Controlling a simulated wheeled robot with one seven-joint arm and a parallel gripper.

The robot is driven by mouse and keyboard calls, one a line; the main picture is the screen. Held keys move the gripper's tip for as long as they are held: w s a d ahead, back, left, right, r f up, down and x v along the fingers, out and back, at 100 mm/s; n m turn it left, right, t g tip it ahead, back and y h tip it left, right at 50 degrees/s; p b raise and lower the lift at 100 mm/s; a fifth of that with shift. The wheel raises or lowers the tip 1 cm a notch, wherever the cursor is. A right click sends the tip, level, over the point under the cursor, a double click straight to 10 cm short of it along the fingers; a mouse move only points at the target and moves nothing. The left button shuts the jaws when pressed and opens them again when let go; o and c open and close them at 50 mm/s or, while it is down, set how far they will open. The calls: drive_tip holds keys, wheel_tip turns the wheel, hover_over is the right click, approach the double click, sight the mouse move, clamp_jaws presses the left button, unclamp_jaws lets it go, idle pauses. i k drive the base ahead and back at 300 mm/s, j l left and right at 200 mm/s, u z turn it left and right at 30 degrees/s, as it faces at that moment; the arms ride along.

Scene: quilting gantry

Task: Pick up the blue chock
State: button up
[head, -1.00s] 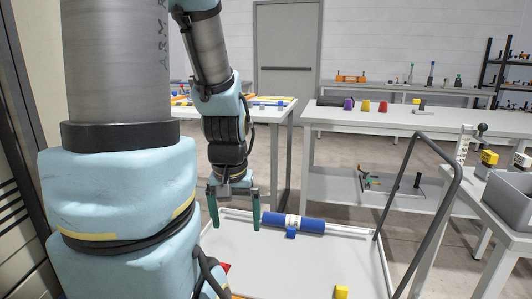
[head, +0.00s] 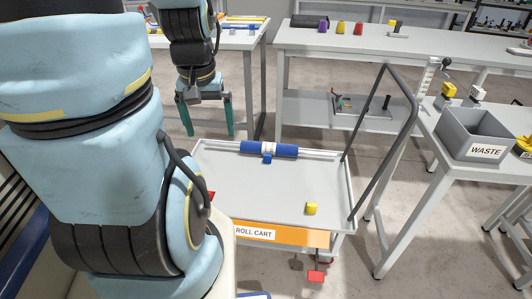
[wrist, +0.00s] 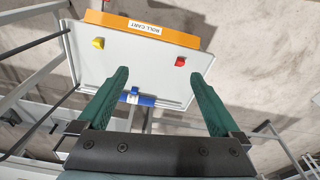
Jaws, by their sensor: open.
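The blue chock (head: 267,159) is a small blue block on the roll cart's tray (head: 235,185), against the near side of a blue roll with a white middle band (head: 287,151). In the wrist view the blue chock (wrist: 135,90) shows small between my fingers, beside the roll (wrist: 148,101). My gripper (head: 209,133) has two green fingers, spread apart and empty. In the head view it appears left of the chock and roll, over the tray's back left corner. In the wrist view the gripper (wrist: 159,74) is well above the tray.
A yellow chock (head: 311,208) lies nearer the tray's front. A red chock (wrist: 180,61) lies on the tray, partly hidden by my arm in the head view. A grey handle (head: 372,150) rises at the cart's right. A waste bin (head: 465,145) stands on the right table.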

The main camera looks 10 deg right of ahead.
sight(267, 158)
drive_tip(key=u, duration=0.45)
drive_tip(key=l+u, duration=0.15)
drive_tip(key=u, duration=0.8)
drive_tip(key=k+l+u, duration=0.1)
drive_tip(key=u, duration=0.4)
drive_tip(key=k+l+u, duration=0.15)
drive_tip(key=k+l, duration=0.7)
drive_tip(key=k, duration=0.1)
